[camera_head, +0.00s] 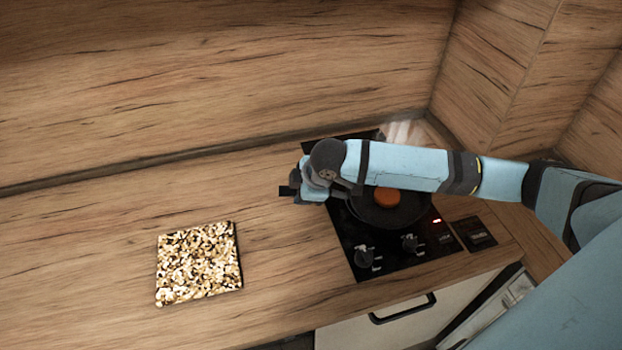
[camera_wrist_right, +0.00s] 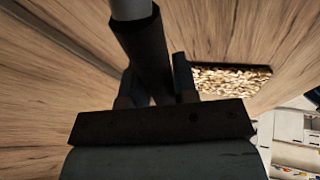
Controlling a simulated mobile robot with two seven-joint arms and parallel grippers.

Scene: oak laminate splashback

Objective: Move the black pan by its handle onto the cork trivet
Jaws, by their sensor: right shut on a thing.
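The black pan (camera_head: 405,214) is over the black hob, partly hidden under my right arm. A round orange-brown piece of food (camera_head: 386,198) lies in it. Its handle points left to my right gripper (camera_head: 305,190). In the right wrist view, the dark handle (camera_wrist_right: 146,50) runs between the fingers of my right gripper (camera_wrist_right: 158,88), which is shut on it. I cannot tell whether the pan touches the hob. The speckled cork trivet (camera_head: 198,263) lies flat and empty on the counter, left of the hob. It also shows in the right wrist view (camera_wrist_right: 230,78). My left gripper is not in view.
The hob (camera_head: 372,262) has two dark knobs (camera_head: 409,243) at its front and a lit red mark. The wooden counter (camera_head: 262,235) between hob and trivet is clear. A wooden splashback (camera_head: 230,80) rises behind. A drawer with a black handle (camera_head: 402,309) is below.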

